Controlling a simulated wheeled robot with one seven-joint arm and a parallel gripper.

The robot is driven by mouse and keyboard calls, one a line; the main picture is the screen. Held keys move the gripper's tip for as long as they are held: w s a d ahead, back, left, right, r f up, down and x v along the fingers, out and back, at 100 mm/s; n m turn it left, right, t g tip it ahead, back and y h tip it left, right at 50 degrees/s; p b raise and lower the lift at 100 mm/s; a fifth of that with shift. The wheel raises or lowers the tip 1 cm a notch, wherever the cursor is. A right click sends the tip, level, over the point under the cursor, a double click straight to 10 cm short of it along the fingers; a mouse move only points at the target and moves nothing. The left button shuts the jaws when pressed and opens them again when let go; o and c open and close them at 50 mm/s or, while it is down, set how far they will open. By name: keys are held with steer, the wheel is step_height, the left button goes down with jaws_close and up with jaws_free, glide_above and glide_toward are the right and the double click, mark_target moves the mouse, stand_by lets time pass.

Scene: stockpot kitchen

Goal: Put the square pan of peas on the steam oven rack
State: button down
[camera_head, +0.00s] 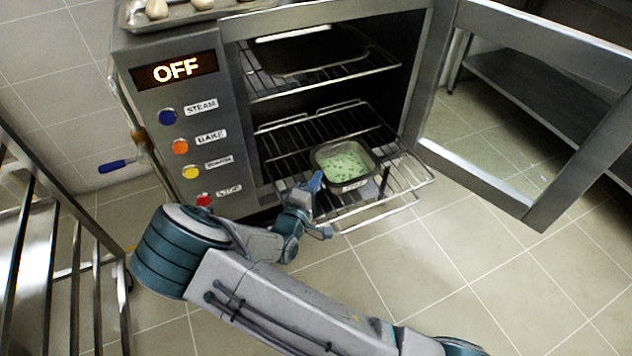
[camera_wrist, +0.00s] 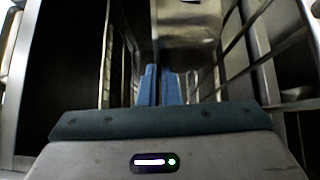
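The square pan (camera_head: 346,184) is a metal pan with green peas (camera_head: 343,162) in it. It sits on the pulled-out lower rack (camera_head: 405,201) of the steam oven (camera_head: 189,110), near the rack's front. My gripper (camera_head: 316,182) is at the pan's front left corner, its blue fingers pointing toward the pan. In the wrist view the fingers (camera_wrist: 160,84) are close together with only a thin dark gap and nothing visible held. The metal pan (camera_wrist: 187,38) is just beyond their tips there. I cannot tell whether the tips touch it.
The oven door (camera_head: 480,178) stands wide open at the right. An upper rack (camera_head: 325,78) inside holds a dark tray. A tray with pale round items (camera_head: 158,9) is on top of the oven. A metal rail stand (camera_head: 52,270) is at the left. The floor in front is clear.

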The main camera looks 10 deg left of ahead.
steer(key=shift+f, duration=0.1)
steer(key=c, duration=1.6)
jaws_free()
steer(key=shift+c, duration=0.2)
